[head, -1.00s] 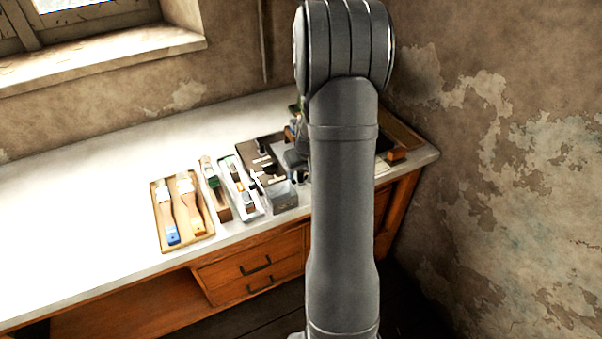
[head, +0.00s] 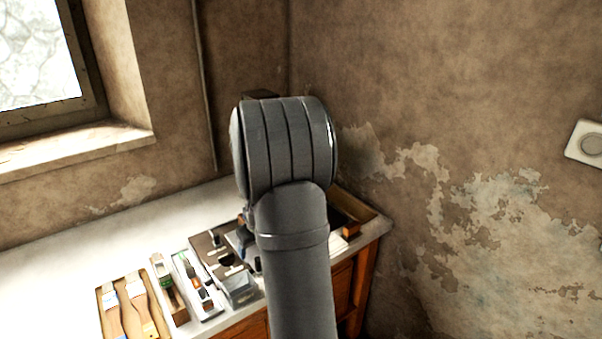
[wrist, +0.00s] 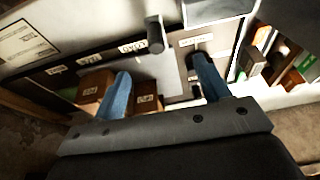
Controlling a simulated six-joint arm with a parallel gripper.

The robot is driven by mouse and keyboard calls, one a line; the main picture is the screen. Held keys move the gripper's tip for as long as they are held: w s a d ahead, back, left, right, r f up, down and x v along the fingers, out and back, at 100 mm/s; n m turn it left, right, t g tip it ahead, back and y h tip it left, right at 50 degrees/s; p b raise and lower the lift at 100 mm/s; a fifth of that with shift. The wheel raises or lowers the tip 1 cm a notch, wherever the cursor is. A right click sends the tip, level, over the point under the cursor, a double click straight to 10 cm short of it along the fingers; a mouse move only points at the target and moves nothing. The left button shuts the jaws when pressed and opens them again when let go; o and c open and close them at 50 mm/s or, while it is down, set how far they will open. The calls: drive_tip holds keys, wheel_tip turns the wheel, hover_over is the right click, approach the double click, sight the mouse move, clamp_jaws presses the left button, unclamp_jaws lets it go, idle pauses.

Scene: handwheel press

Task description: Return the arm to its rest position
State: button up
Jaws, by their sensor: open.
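My gripper (wrist: 163,88) shows in the wrist view with its two blue fingers spread apart and nothing held between them. It is above a dark panel (wrist: 62,82) with white labels. A brown block (wrist: 93,87) is beside the left finger, and a second labelled brown block (wrist: 147,98) shows just beyond the gripper body, between the fingers. A dark round knob (wrist: 154,36) stands farther off. In the head view my grey arm rises in front of the bench and hides the gripper.
On the white bench (head: 50,270) are a tray with two brushes (head: 128,305), narrow tool trays (head: 198,285) and a grey box (head: 239,286). A wooden tray (head: 362,212) is at the right end. Walls stand close behind and right. The bench's left part is clear.

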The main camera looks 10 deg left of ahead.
drive_tip(key=shift+f, duration=2.4)
drive_tip(key=o, duration=0.7)
drive_tip(key=t, duration=0.1)
drive_tip(key=r+m+t, duration=0.1)
drive_tip(key=shift+w+d+r+t, duration=0.2)
drive_tip(key=shift+d+t, duration=0.1)
drive_tip(key=shift+t, duration=0.1)
wheel_tip(320, 180, up, 9)
drive_tip(key=s+m+t+y, duration=0.3)
drive_tip(key=t, duration=0.4)
drive_tip(key=x, duration=1)
drive_tip(key=shift+d, duration=0.1)
drive_tip(key=v, duration=1)
